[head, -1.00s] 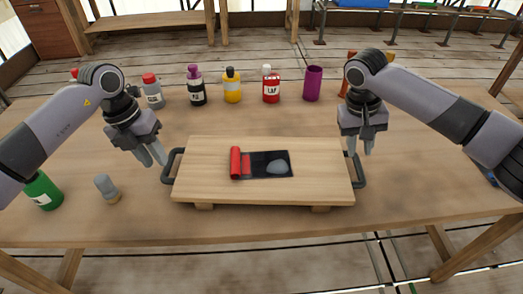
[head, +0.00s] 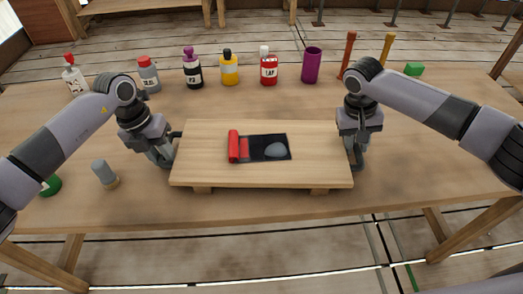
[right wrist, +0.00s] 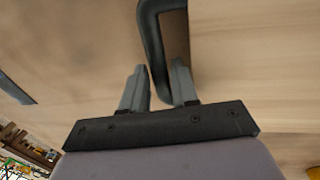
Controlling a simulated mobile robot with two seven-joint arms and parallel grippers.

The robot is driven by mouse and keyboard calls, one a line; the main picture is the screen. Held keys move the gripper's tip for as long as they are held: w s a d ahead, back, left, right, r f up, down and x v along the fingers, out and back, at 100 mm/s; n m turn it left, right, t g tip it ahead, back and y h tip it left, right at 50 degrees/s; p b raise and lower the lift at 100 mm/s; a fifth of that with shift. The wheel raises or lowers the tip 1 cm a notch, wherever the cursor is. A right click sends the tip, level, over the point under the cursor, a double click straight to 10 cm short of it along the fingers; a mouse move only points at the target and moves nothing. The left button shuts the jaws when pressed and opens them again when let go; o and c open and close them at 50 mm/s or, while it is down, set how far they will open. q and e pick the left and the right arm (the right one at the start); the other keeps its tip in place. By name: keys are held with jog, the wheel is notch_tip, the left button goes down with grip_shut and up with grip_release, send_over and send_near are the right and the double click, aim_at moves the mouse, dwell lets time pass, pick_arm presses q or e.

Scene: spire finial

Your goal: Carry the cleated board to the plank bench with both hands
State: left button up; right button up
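The cleated board (head: 210,172) is a light wooden board resting on the table on two cleats, with a dark handle at each end. My left gripper (head: 163,163) is down at the board's left handle (head: 178,135); its fingertips and the handle overlap, so its grip is unclear. My right gripper (head: 355,168) is down at the right handle. In the right wrist view the right handle (right wrist: 151,35) runs between the two fingers (right wrist: 160,75), close to both; I cannot tell whether they press on it.
Several bottles (head: 229,70) and a purple cup (head: 311,66) stand in a row behind the board. A grey-capped small bottle (head: 104,174) and a green one (head: 51,185) stand at front left. The table (head: 430,175) is clear at right front.

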pick_arm(q)
jog(key=shift+d+f, duration=0.1)
jog(key=shift+f, duration=0.35)
pick_arm(e)
jog(key=shift+f, duration=0.45)
pick_arm(q)
grip_shut()
pick_arm(e)
grip_shut()
jog(key=shift+d, duration=0.1)
dwell(0.4)
pick_arm(q)
jog(key=shift+w+r, duration=0.1)
jog(key=shift+r, duration=0.2)
pick_arm(e)
jog(key=shift+r, duration=0.25)
